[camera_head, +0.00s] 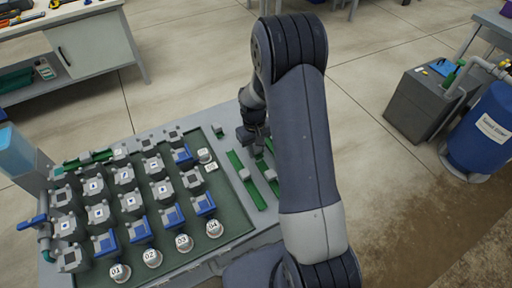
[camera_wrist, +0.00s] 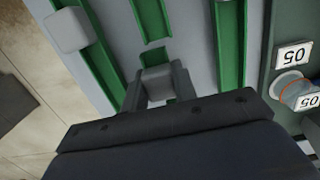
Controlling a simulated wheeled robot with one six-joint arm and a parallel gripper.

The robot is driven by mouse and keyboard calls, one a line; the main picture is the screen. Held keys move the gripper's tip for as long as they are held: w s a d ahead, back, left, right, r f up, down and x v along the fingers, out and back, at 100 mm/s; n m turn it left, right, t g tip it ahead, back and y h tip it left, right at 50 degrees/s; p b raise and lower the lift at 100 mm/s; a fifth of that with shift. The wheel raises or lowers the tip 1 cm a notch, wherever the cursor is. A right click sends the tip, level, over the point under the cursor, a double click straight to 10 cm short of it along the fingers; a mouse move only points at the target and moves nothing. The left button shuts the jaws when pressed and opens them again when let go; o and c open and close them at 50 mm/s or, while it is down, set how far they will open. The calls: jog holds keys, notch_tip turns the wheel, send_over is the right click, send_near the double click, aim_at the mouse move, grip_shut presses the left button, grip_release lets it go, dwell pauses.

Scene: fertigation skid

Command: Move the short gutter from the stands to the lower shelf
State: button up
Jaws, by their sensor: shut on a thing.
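My gripper (camera_wrist: 160,88) is shut on a small grey block (camera_wrist: 156,78). The block sits on a short green piece, which I take to be the short gutter (camera_wrist: 153,54), mostly hidden by the fingers and wrist. A narrow gap parts this piece from another green strip (camera_wrist: 149,18) in line with it. In the head view my gripper (camera_head: 250,138) is low over the grey table, partly hidden by my arm. I cannot tell whether the piece touches its stands. No lower shelf can be singled out with certainty.
Green gutters (camera_head: 245,180) with grey blocks lie close by on the table; one (camera_wrist: 92,52) flanks the gripper. A dark green tray (camera_head: 232,220) holds several pumps and numbered caps. A workbench (camera_head: 98,45) stands upper left. A blue barrel (camera_head: 484,130) and grey tank (camera_head: 420,103) stand right.

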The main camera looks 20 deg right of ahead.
jog(key=shift+f, duration=0.15)
jog(key=o, duration=1)
